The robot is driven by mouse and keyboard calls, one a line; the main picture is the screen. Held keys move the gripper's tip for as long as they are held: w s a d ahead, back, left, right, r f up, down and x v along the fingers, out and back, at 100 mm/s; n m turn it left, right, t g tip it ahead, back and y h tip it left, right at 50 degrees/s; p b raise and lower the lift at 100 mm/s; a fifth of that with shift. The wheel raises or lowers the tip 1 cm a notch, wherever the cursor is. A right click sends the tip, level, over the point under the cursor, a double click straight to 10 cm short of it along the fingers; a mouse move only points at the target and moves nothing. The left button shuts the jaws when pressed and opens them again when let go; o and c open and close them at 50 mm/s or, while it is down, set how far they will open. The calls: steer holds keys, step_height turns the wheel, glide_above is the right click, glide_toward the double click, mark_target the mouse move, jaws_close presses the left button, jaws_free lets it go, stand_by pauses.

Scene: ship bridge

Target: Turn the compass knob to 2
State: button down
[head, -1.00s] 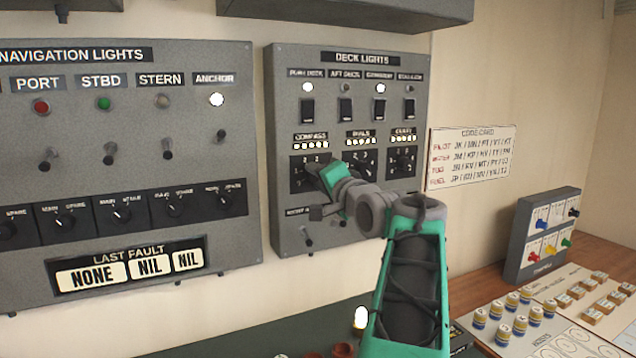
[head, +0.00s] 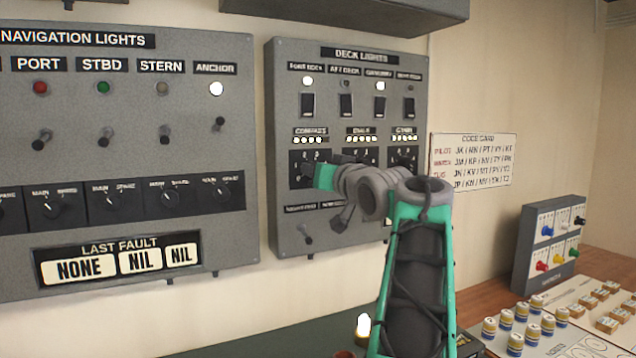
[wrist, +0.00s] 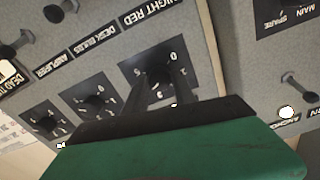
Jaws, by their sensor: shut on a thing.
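The compass knob (wrist: 158,74) sits on a dark square plate (head: 300,157) under the COMPASS label, on the grey DECK LIGHTS panel (head: 284,90). My gripper (wrist: 162,84) is shut on the knob, with one dark finger on each side of it in the wrist view. In the head view my gripper (head: 308,173) covers the knob, so its pointer cannot be read there. In the wrist view the plate is upside down and a 0 shows, but I cannot tell which number the knob points to.
The DIALS knob (wrist: 95,102) and another knob (wrist: 47,123) lie close beside my gripper. Toggle switches (head: 307,240) stick out below. The NAVIGATION LIGHTS panel (head: 80,220) is to the left; a code card (head: 472,160) hangs to the right.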

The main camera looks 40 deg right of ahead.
steer(key=shift+n+b, duration=3.95)
steer(key=shift+n, duration=5.05)
steer(key=c, duration=1)
jaws_free()
steer(key=shift+c, duration=0.2)
steer(key=b+v, duration=0.1)
steer(key=v, duration=0.6)
steer(key=shift+s, duration=0.35)
